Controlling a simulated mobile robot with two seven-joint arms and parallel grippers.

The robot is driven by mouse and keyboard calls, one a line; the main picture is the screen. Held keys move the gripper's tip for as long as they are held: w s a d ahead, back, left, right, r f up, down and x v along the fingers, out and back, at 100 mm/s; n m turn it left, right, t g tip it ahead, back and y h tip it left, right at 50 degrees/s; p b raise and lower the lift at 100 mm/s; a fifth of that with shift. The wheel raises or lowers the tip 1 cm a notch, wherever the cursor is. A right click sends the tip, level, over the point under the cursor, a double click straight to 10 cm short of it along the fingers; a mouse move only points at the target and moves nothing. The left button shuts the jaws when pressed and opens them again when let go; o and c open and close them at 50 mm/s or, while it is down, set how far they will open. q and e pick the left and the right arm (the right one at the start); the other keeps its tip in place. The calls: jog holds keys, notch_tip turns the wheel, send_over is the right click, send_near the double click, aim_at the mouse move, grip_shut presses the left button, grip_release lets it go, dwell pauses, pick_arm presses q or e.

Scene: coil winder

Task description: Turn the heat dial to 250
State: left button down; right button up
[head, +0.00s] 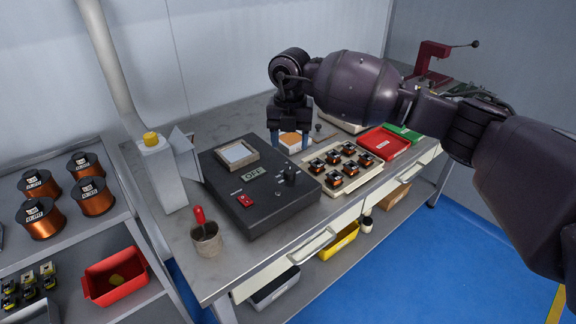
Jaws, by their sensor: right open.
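The heat dial (290,176) is a small black knob on the right part of the top of a dark control box (245,205). The box's small display (253,174) seems to read OFF. A red switch (245,200) sits to the left of the dial. My right gripper (290,143) points down with its fingers apart, beyond the dial in the picture and not touching it. A small orange and white box (291,142) shows between the fingers; I cannot tell that they touch it. My left gripper is not in view.
A tray of several copper coils (337,183) stands right of the control box, with a red tray (383,143) beyond. A metal cup with a red-handled tool (207,240) stands at the front left.

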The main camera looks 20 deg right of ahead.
aim_at(290, 170)
notch_tip(290, 170, down, 8)
jog(key=shift+r+b, duration=0.25)
jog(key=shift+b, duration=0.35)
jog(key=shift+w+f, duration=0.1)
jog(key=shift+f, duration=0.6)
jog(key=c, duration=0.9)
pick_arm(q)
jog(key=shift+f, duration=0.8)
